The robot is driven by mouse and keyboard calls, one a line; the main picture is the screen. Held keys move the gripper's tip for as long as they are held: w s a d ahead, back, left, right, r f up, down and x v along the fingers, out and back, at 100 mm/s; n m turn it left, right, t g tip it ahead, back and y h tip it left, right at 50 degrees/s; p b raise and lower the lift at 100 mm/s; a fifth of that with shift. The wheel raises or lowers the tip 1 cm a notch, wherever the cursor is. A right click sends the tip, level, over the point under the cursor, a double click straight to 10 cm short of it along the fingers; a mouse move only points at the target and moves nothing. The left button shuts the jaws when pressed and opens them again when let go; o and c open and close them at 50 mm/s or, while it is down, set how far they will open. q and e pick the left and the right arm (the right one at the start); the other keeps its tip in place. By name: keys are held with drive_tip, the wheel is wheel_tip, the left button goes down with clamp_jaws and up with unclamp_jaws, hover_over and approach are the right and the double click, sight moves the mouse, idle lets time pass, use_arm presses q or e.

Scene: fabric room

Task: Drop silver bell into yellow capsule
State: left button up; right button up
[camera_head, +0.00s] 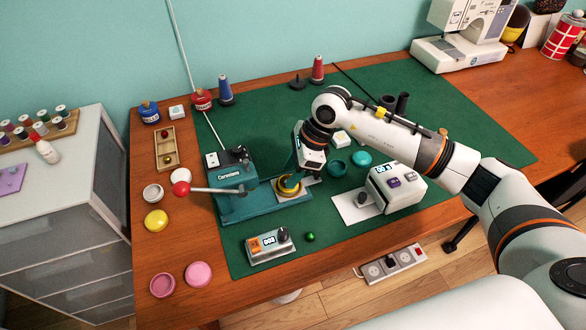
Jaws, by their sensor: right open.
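My right gripper (306,170) reaches down over the teal press at the middle of the green mat. It is open, just above a yellow capsule half (289,186) that sits in the round holder of the press. Whether the fingers touch the capsule is hard to see. Another yellow round piece (156,219) lies on the wooden table at the left. I cannot make out the silver bell; the capsule's inside is partly hidden by the gripper. My left gripper is not in view.
The press (232,202) has a red-knobbed lever sticking out left. A wooden tray (158,148) holds small balls. A green ball (310,237) lies near a small display box (268,246). A white device (392,190) stands right. Teal capsule halves (361,158) lie behind.

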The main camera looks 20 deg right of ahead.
drive_tip(key=v, duration=1.2)
drive_tip(key=shift+b, duration=0.3)
drive_tip(key=shift+s+f, duration=0.1)
